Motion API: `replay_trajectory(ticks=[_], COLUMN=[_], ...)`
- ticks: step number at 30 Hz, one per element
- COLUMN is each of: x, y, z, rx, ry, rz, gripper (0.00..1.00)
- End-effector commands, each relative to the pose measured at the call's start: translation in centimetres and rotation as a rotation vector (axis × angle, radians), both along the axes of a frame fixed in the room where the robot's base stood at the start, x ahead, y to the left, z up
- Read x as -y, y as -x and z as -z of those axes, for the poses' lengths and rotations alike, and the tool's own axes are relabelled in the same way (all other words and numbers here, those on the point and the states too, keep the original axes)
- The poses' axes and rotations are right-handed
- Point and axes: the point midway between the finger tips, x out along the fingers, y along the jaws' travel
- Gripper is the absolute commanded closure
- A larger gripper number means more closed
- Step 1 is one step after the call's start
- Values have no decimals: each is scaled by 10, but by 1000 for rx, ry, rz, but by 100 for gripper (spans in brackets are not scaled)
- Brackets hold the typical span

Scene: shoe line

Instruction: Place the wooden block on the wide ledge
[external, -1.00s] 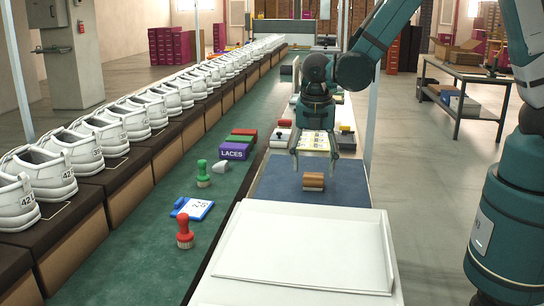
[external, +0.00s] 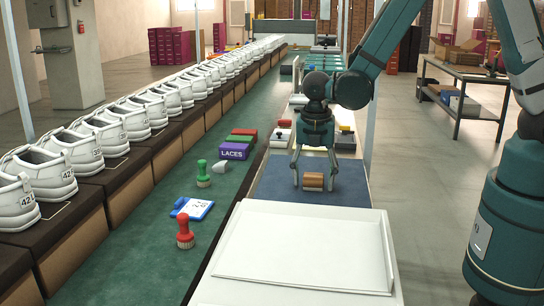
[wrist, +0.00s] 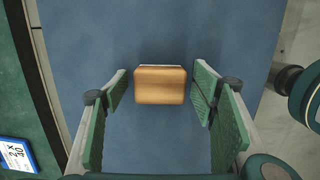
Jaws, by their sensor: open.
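The wooden block (external: 313,181) sits on the blue mat (external: 273,187) behind the white tray. My gripper (external: 314,183) is open and low, with one finger on each side of the block. In the wrist view, the block (wrist: 161,85) lies between the tips of my open gripper (wrist: 160,88), with a visible gap on both sides. I cannot make out for certain which surface is the wide ledge; the white tray (external: 305,275) with a low rim stands in front of the mat.
On the green belt to the left are a red-handled brush (external: 185,232), a green-handled brush (external: 203,174), a blue and white tag (external: 193,208) and a purple LACES box (external: 235,151). White shoes (external: 108,136) line the far left. More small items stand behind my gripper.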

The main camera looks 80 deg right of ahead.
Motion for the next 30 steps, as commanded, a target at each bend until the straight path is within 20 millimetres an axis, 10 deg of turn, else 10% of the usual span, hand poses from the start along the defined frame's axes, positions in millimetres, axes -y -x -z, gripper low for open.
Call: replay_trajectory(ticks=[17, 24, 30], x=[0, 0, 0], y=[0, 0, 0], z=[1, 1, 1], rx=[0, 0, 0], ry=[0, 0, 0], rz=[0, 0, 0], gripper=[43, 72, 75])
